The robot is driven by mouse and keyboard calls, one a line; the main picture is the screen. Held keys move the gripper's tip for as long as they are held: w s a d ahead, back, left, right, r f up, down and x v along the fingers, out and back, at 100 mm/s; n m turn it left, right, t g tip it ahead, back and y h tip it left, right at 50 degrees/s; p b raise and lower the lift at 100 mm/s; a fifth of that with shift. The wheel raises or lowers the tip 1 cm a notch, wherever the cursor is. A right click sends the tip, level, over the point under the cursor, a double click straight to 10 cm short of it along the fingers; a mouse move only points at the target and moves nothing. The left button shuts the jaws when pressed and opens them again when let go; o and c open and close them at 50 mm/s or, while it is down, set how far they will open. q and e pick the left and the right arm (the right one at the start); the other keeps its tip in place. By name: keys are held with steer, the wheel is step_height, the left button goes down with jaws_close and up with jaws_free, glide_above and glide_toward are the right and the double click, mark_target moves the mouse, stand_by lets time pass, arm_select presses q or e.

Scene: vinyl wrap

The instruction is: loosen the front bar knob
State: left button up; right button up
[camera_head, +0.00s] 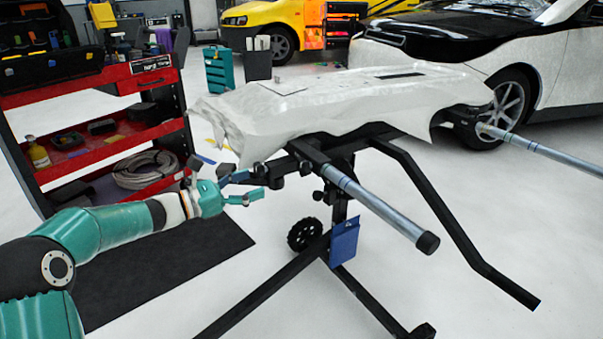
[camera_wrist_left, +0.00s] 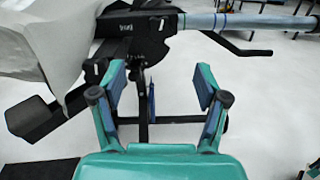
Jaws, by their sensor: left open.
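My left gripper (camera_head: 254,185) is open beside the near left end of the black stand, with its two fingers spread. In the left wrist view the fingers (camera_wrist_left: 160,82) are apart, with a black post (camera_wrist_left: 142,90) behind the gap. The grey front bar (camera_head: 375,205) runs from the stand's clamp toward the near right and ends in a black cap. Small dark knobs (camera_head: 306,168) sit near the clamp. I cannot tell for certain which one is the front bar knob. The clamp (camera_wrist_left: 150,28) lies beyond the fingertips in the wrist view.
A white wrapped panel (camera_head: 350,100) lies on top of the stand. A blue pouch (camera_head: 344,243) hangs on its post. A second grey bar (camera_head: 545,152) sticks out at right. A red tool cart (camera_head: 150,80) stands at left. Black legs spread over the floor.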

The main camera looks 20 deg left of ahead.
mark_target(301, 168)
arm_select(q)
steer(key=b+x, duration=0.1)
steer(key=x, duration=1.3)
steer(key=shift+w+d, duration=0.2)
steer(key=shift+w, duration=0.05)
steer(key=shift+c, duration=0.2)
steer(key=c, duration=1.1)
